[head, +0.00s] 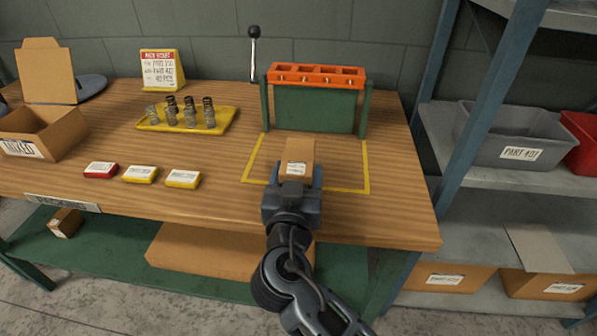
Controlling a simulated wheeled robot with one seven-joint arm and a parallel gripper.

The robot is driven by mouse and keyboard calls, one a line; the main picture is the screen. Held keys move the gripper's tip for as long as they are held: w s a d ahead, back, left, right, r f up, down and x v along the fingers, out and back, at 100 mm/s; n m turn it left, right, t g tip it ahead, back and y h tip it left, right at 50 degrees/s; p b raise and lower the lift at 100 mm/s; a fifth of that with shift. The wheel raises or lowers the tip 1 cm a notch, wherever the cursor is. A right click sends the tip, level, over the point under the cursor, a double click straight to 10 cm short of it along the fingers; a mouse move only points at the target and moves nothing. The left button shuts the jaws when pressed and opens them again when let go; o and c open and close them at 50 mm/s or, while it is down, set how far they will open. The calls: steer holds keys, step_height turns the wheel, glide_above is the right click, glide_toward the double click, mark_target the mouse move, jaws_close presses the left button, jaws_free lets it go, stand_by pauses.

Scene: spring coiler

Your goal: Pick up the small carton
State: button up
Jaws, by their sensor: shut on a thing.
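A small brown carton (299,151) with a white label shows just beyond the end of my gripper, over the yellow-outlined square on the wooden bench. My gripper (295,178) is shut on this carton at its near end. The gripper hides the carton's near lower part, and I cannot tell whether the carton touches the bench top. Another small brown carton (64,223) lies on the green lower shelf at the left, away from my gripper.
An orange-topped green rack (316,77) stands just behind the carton. A yellow tray (223,120) with several springs, red and yellow labelled boxes (140,174) and an open carton (60,128) are to the left. Shelving (480,178) with bins stands right.

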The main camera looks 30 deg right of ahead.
steer(key=c, duration=0.7)
steer(key=shift+c, duration=0.2)
steer(key=shift+r, duration=0.1)
